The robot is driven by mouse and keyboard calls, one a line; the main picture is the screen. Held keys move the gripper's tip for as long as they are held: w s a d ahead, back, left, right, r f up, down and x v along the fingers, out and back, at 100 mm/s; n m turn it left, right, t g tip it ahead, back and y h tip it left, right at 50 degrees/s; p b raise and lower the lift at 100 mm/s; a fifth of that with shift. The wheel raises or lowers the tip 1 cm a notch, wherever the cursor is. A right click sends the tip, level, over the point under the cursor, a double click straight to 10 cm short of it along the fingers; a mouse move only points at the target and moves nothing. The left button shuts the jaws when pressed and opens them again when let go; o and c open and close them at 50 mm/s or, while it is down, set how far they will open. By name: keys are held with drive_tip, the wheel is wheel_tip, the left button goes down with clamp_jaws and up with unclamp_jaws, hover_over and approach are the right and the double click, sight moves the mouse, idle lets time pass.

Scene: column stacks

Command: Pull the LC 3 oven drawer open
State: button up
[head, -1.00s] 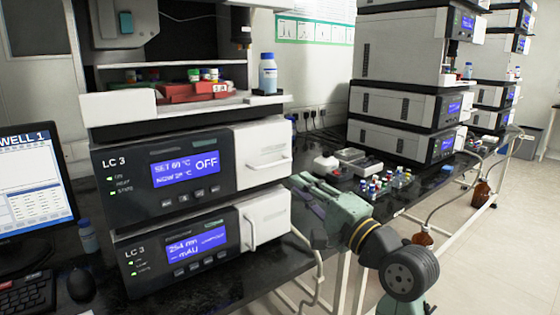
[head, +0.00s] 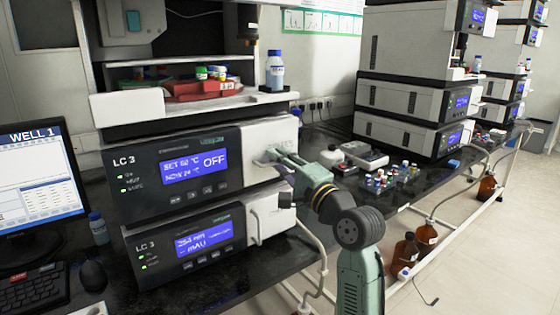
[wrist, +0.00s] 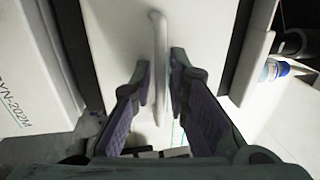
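The LC 3 oven (head: 140,193) is the upper dark-faced LC 3 unit in the head view, with a blue temperature display reading OFF. Its white drawer front (head: 258,132) is at the right and looks shut. My gripper (head: 277,157) is at this front and hides most of the handle. In the wrist view the pale bar handle (wrist: 159,50) runs between the two purple-padded fingers of my gripper (wrist: 160,82). The fingers are apart, one on each side of the bar, with narrow gaps; I see no firm contact.
A second LC 3 unit (head: 150,255) with its own handle sits directly below. A blue-capped bottle (head: 275,72) stands on the shelf above. Small vials (head: 385,180) and a white device (head: 365,158) lie on the bench to the right. Brown bottles (head: 405,250) stand on the floor.

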clamp_jaws()
idle(0.6)
